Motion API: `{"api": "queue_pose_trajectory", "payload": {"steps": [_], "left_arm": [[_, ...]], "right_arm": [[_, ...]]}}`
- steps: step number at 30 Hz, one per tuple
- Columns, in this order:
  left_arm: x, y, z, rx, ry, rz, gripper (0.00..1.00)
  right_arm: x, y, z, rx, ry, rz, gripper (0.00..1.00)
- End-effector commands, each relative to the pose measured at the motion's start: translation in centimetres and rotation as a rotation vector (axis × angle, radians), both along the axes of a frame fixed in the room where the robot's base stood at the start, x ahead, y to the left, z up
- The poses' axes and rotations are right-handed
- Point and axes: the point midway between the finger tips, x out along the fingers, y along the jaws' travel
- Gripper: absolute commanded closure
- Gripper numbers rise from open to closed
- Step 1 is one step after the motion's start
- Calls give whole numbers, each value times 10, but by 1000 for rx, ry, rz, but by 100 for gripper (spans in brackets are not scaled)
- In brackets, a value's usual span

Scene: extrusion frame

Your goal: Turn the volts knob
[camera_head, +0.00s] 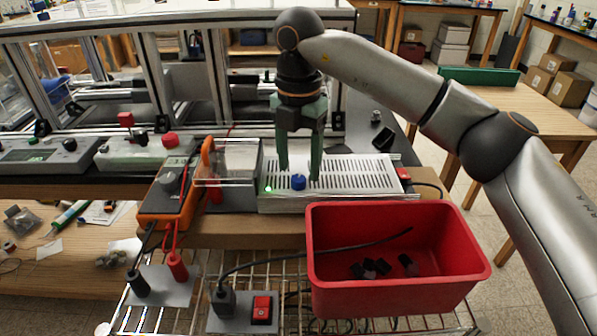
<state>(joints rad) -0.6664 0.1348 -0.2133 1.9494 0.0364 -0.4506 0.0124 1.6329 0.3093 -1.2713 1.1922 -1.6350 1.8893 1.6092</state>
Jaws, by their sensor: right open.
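A silver power supply with a slotted top (360,176) stands on the wooden shelf. No label is readable, so I cannot tell for sure that this is the volts knob. The fingers look clear of the knob, though depth is hard to judge. My left gripper is not in view.
An orange multimeter (168,190) and a clear-lidded box (228,166) stand left of the supply. A red bin (395,295) with dark pieces is in front at right. A red switch (262,306) and cables lie on the wire rack. Metal frame bars (165,68) rise behind.

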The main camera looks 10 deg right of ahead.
Motion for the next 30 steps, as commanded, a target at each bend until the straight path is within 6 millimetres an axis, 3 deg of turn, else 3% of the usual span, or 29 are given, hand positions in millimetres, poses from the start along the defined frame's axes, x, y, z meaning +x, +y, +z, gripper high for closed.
{"api": "queue_pose_trajectory", "payload": {"steps": [6, 16, 30], "left_arm": [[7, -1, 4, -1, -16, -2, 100], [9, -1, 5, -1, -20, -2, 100], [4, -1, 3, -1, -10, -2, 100]], "right_arm": [[0, 0, -23, 1, 1, 1, 36], [0, 0, -26, 1, -1, 0, 36], [0, 0, -26, 1, 0, 1, 88]]}}
